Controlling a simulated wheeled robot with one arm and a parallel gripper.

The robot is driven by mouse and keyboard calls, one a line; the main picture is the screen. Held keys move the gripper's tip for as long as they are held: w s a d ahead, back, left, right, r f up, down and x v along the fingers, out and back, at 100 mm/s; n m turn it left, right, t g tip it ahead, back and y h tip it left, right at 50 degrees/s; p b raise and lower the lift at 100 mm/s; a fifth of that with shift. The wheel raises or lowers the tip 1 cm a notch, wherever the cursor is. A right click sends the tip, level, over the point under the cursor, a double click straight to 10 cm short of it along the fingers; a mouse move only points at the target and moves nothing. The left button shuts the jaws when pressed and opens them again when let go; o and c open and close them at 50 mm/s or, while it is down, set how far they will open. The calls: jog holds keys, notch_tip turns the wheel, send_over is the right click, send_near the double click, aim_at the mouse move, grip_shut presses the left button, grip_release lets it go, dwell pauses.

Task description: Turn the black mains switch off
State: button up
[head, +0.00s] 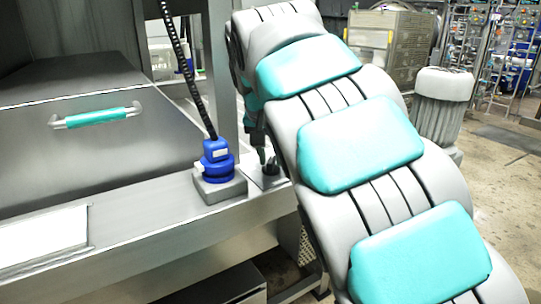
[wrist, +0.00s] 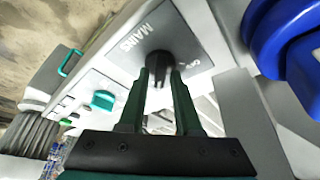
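The black mains switch (wrist: 159,66) is a round knob with a raised grip bar, on a light plate marked MAINS in the wrist view. More lettering, partly hidden, sits at its right. In the head view the switch (head: 271,168) is small and dark on the ledge, beside my arm. My gripper (wrist: 160,75) has its two dark green fingers apart, one on each side of the grip bar. A gap seems to show between bar and fingers; contact cannot be made out. In the head view my gripper (head: 263,150) is over the switch, partly hidden by my arm.
A blue plug (head: 215,160) with a black coiled cable stands on a grey block left of the switch; it is close by in the wrist view (wrist: 285,40). A metal lid with a teal handle (head: 97,117) lies further left. A teal knob (wrist: 103,100) shows in the wrist view.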

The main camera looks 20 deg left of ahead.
grip_shut()
